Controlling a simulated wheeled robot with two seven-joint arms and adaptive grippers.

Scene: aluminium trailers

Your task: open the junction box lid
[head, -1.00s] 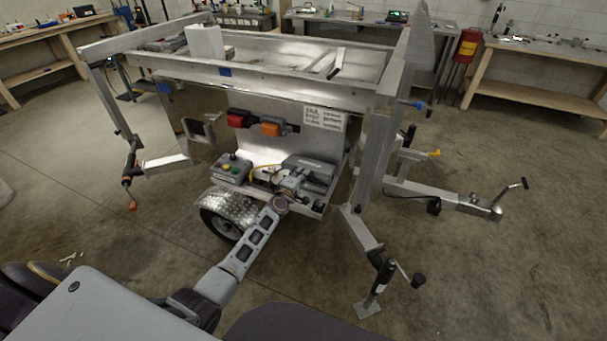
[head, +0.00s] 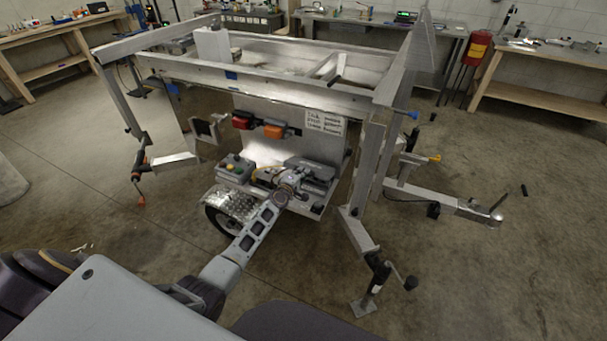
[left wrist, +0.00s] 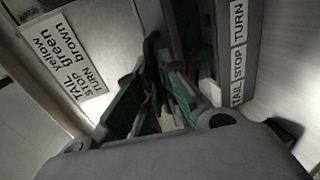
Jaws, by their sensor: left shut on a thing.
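The grey junction box (head: 312,171) sits on the trailer's rear shelf, below the tail lights. In the left wrist view, its labelled side (left wrist: 238,50) reads TURN, STOP, TAIL, and a little green shows in a dark gap beside it. My left gripper (head: 292,180) reaches the box's near left side. In the left wrist view its green-padded fingers (left wrist: 152,100) are closed around a dark curved piece (left wrist: 152,50), seemingly part of the lid. The fingers hide the grip point, and how far the lid is raised cannot be told. My right gripper is out of view.
A control box with buttons (head: 234,167) stands left of the junction box, with a yellow cable between. The red light (head: 242,121) and orange light (head: 275,129) hang above. A trailer post (head: 368,165) rises close on the right. The floor in front is open.

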